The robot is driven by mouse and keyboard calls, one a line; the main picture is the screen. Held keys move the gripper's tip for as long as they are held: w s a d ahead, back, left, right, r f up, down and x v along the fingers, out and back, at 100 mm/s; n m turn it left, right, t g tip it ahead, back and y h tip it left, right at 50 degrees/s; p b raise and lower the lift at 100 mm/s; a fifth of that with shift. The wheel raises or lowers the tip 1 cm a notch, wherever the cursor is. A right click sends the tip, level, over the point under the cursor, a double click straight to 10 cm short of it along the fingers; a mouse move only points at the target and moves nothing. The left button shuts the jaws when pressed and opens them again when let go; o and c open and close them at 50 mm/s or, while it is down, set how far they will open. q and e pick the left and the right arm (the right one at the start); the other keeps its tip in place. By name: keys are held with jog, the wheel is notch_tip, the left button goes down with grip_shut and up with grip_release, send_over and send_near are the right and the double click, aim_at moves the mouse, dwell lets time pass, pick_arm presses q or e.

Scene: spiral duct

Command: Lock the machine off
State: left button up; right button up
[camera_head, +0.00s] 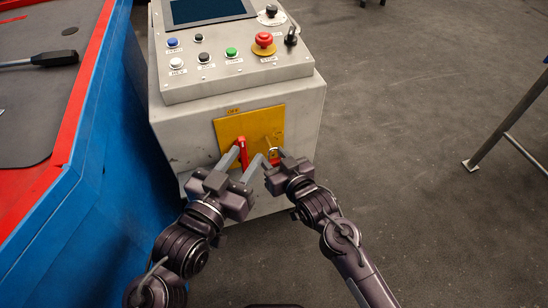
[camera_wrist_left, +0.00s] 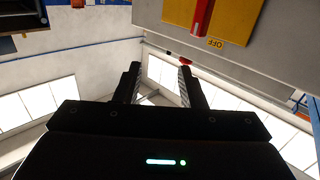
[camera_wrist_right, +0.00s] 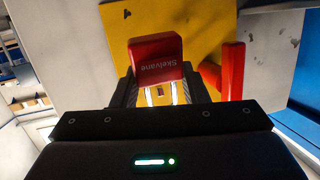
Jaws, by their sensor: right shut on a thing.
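The yellow switch plate (camera_head: 226,130) is on the front of the grey control cabinet. Its red handle (camera_head: 242,152) stands upright in the head view; the left wrist view shows the handle (camera_wrist_left: 202,16) close to an OFF label (camera_wrist_left: 215,43). My right gripper (camera_head: 272,160) is shut on a red padlock marked Skelvane (camera_wrist_right: 156,58), held in front of the plate to the right of the handle. Whether its shackle passes through anything cannot be told. My left gripper (camera_head: 246,164) is open and empty, its fingers in front of the plate near the handle.
The sloped panel (camera_head: 215,75) above carries several buttons, a red emergency stop (camera_head: 264,40) and a black switch (camera_head: 291,36). A blue and red bench (camera_head: 90,150) stands close on the left, with a black-handled tool (camera_head: 55,58) on it. The floor at right is clear up to a metal stand (camera_head: 505,135).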

jog(key=shift+w+b, duration=0.15)
jog(key=shift+b, duration=0.3)
jog(key=shift+w+a+f, duration=0.2)
jog(key=shift+w, duration=0.25)
pick_arm(q)
jog(key=shift+w+r+t+h+p, duration=0.15)
jog(key=shift+r+t, duration=0.25)
jog(key=shift+r, duration=0.45)
jog(key=shift+r+t+h+p, duration=0.15)
jog(key=shift+r+t+h, duration=0.2)
jog(key=shift+r, duration=0.45)
pick_arm(e)
jog(key=shift+w+f, duration=0.15)
jog(key=shift+f, duration=0.05)
jog(key=o, duration=1.2)
jog(key=shift+c, duration=0.2)
